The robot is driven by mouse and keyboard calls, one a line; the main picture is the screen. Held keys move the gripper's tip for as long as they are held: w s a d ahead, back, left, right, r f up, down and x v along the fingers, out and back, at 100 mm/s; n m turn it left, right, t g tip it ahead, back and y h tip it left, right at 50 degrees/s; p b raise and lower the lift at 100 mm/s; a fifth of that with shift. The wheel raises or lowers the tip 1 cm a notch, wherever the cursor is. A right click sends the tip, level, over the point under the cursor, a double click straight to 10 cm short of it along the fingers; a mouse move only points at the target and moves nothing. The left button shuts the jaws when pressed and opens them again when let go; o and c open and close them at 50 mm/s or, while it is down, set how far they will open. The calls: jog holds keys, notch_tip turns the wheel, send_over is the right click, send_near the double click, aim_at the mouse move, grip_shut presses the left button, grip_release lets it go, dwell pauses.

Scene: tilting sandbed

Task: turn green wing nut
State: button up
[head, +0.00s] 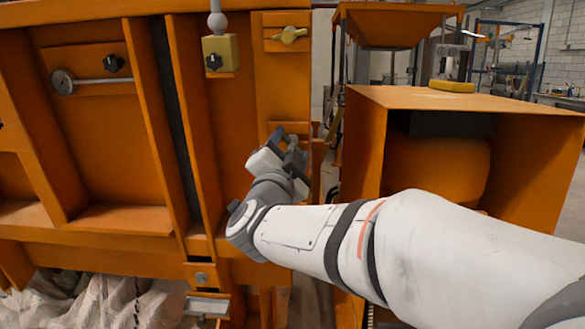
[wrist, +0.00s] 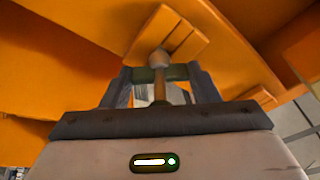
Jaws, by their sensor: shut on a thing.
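The green wing nut (wrist: 178,73) shows in the wrist view as a dull green bar on a brownish stem. A grey rounded cap (wrist: 158,58) sits at its middle, in front of a small orange plate (wrist: 172,33). My gripper (wrist: 160,78) is shut on the wing nut, with one dark finger at each end of the bar. In the head view, my gripper (head: 287,146) is at the right part of the orange machine's front. There the wing nut is hidden by my gripper and arm.
A yellow wing nut (head: 290,35) is on a plate above my gripper. A yellow box (head: 220,54) with a black knob is up and left. Another black knob (head: 113,64) and a round grey knob (head: 62,82) are further left. An orange open-fronted housing (head: 375,150) stands right.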

jog(key=m+g+b, duration=0.1)
jog(key=m+b, duration=0.3)
jog(key=m, duration=0.2)
jog(key=shift+h, duration=0.4)
jog(key=m+g+b, duration=0.1)
jog(key=m+b, duration=0.1)
jog(key=m, duration=0.4)
jog(key=shift+r+y, duration=0.1)
jog(key=shift+y, duration=0.2)
jog(key=m+g+y+b, duration=0.1)
jog(key=m+b, duration=0.1)
jog(key=m, duration=0.3)
jog(key=shift+r, duration=0.1)
jog(key=m+y, duration=0.1)
jog(key=m, duration=0.1)
jog(key=m+b, duration=0.1)
jog(key=m, duration=0.1)
jog(key=shift+d+r+m+y, duration=0.1)
jog(key=shift+m+y, duration=0.3)
jog(key=shift+g, duration=0.3)
jog(key=o, duration=1)
